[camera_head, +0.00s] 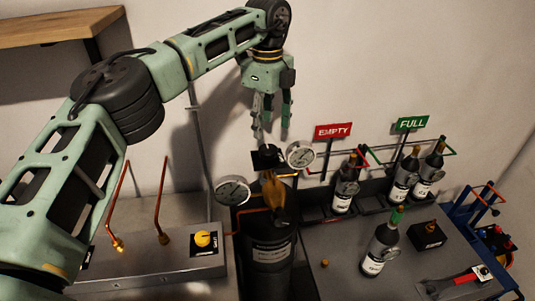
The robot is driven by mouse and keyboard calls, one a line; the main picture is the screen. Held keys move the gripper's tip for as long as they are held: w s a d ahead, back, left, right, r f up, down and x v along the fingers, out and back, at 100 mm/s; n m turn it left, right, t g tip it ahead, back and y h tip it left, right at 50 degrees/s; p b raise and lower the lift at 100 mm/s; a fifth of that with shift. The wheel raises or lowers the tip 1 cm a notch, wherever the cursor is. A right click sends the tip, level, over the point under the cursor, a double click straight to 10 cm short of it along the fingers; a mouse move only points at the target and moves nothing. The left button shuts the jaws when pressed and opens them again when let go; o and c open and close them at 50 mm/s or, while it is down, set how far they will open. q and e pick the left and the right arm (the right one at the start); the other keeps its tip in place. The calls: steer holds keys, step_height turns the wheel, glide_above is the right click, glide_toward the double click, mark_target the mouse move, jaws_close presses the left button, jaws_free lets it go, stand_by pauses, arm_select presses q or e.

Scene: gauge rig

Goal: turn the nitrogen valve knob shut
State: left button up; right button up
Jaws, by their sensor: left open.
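A dark gas cylinder (268,262) stands at the centre, with brass valve fittings (273,192) on top. A black knob-like part (266,158) sits above the fittings, between two round white gauges, one at upper right (300,154) and one at lower left (232,190). A yellow knob (203,239) is on a grey box to the left. No readable label shows which knob is the nitrogen one. My left gripper (272,122) points down, open and empty, just above the black part in the picture; I cannot tell whether they touch. My right gripper is out of view.
Two copper tubes (162,205) rise from the grey box (180,268). Red EMPTY (333,131) and green FULL (411,123) signs mark bottle racks. A bottle (383,243) stands on the grey worktop (335,245), near a black box (427,236). A wooden shelf (60,26) is at upper left.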

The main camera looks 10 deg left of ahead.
mark_target(268, 150)
arm_select(q)
steer(key=shift+s+f, duration=0.1)
steer(key=shift+f, duration=0.3)
step_height(268, 150, down, 6)
steer(key=p, duration=0.2)
steer(key=shift+p, duration=0.35)
steer(key=shift+f, duration=0.35)
steer(key=shift+c, duration=0.7)
steer(key=c, duration=1)
